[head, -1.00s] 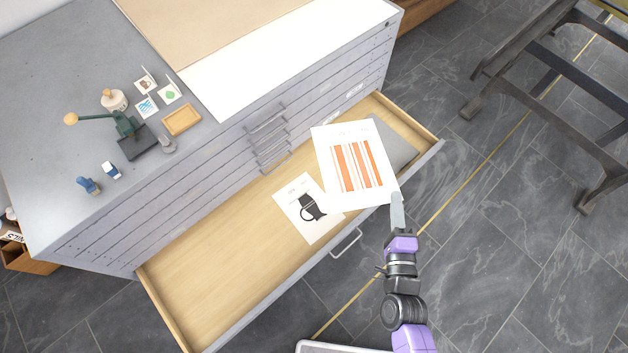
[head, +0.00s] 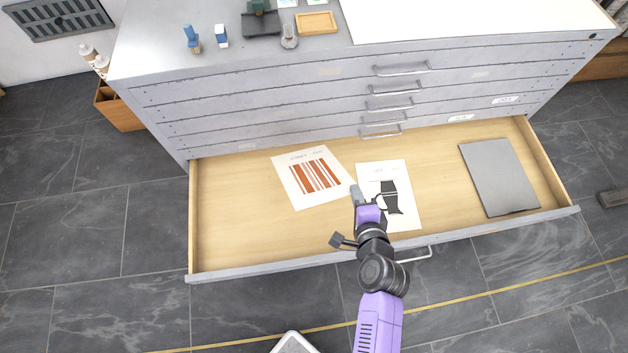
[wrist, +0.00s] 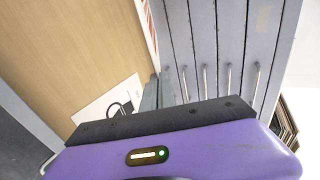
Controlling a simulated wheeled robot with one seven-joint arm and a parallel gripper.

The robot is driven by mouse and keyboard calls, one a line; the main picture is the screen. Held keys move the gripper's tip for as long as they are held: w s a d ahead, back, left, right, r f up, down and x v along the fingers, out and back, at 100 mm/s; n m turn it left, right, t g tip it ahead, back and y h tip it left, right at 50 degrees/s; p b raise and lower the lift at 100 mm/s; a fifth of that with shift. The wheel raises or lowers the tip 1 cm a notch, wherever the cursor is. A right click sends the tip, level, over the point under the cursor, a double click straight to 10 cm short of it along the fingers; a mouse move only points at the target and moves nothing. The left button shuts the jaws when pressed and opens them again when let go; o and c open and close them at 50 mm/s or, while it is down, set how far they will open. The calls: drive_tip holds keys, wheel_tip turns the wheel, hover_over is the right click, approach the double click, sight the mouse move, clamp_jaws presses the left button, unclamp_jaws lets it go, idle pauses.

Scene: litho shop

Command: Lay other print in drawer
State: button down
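The orange-striped print (head: 315,177) is at the left-middle of the open drawer (head: 235,225), low over or touching its floor; I cannot tell which. My gripper (head: 355,190) is at the print's right edge, its fingers close together and apparently shut on that edge. In the wrist view the striped print (wrist: 149,28) shows as a narrow strip running out from the fingertips (wrist: 160,90). The jug print (head: 388,190) lies flat in the drawer just right of my gripper, partly hidden by it. It also shows in the wrist view (wrist: 105,102).
A grey sheet or board (head: 499,177) lies in the drawer's right end. Shut drawers with handles (head: 402,68) rise behind. The cabinet top holds a small wooden tray (head: 316,22) and blue-capped bottles (head: 191,38). The drawer's left end is bare.

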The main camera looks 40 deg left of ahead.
wheel_tip(320, 180, down, 10)
drive_tip(key=b, duration=0.9)
drive_tip(key=shift+a, duration=0.1)
drive_tip(key=c, duration=1.9)
unclamp_jaws()
drive_tip(key=shift+s, duration=0.1)
drive_tip(key=shift+p+v, duration=1.55)
drive_tip(key=shift+v, duration=2.4)
drive_tip(key=shift+r, duration=0.1)
